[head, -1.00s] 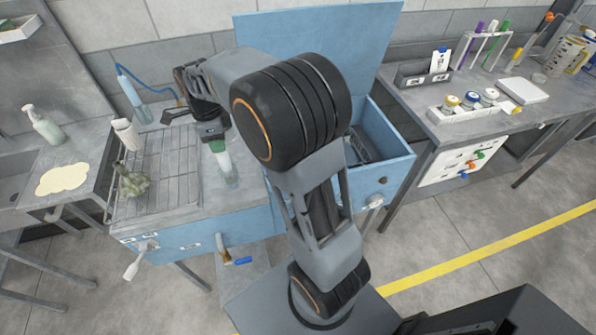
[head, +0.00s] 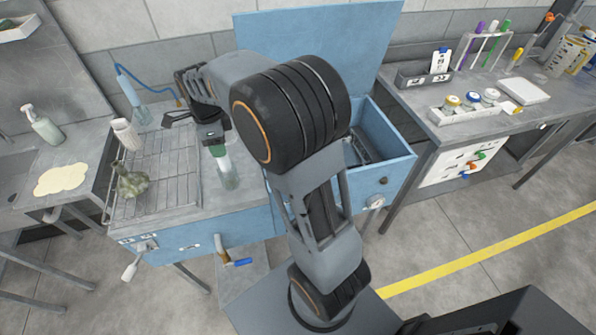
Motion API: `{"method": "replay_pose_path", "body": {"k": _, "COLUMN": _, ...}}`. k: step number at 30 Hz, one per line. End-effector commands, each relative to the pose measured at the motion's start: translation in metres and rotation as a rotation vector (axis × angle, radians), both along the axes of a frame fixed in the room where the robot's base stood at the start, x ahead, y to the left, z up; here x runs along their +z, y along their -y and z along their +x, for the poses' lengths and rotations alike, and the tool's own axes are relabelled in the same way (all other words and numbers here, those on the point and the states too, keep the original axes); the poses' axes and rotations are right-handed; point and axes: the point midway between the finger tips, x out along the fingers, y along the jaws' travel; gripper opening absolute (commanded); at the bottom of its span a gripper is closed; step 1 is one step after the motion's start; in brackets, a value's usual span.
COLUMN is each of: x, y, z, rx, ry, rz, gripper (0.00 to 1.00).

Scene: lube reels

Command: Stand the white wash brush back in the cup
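My gripper (head: 180,119) is dark and small in the picture, above the right part of the wire rack; its finger gap is unclear. I see nothing clearly held in it. I cannot pick out the white wash brush for sure. A white, roughly cylindrical thing (head: 126,134) is at the rack's left back edge, apart from my gripper.
The wire rack (head: 172,168) lies on the blue washer (head: 190,238), with a mottled green part (head: 132,183) on it. A blue hose (head: 152,84) runs behind. The open blue lid (head: 315,45) rises at the back. A side bench (head: 420,98) holds racks and jars.

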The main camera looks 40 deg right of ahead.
Motion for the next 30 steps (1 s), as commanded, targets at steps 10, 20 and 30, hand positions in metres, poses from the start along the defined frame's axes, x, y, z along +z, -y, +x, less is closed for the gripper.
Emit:
{"method": "replay_pose_path", "body": {"k": 10, "x": 0.000, "y": 0.000, "z": 0.000, "rx": 0.000, "ry": -0.001, "rz": 0.000, "gripper": 0.62}}
{"method": "replay_pose_path", "body": {"k": 20, "x": 0.034, "y": 0.000, "z": 0.000, "rx": 0.000, "ry": 0.004, "rz": 0.000, "gripper": 0.62}}
{"method": "replay_pose_path", "body": {"k": 30, "x": 0.102, "y": 0.000, "z": 0.000, "rx": 0.000, "ry": 0.004, "rz": 0.000, "gripper": 0.62}}
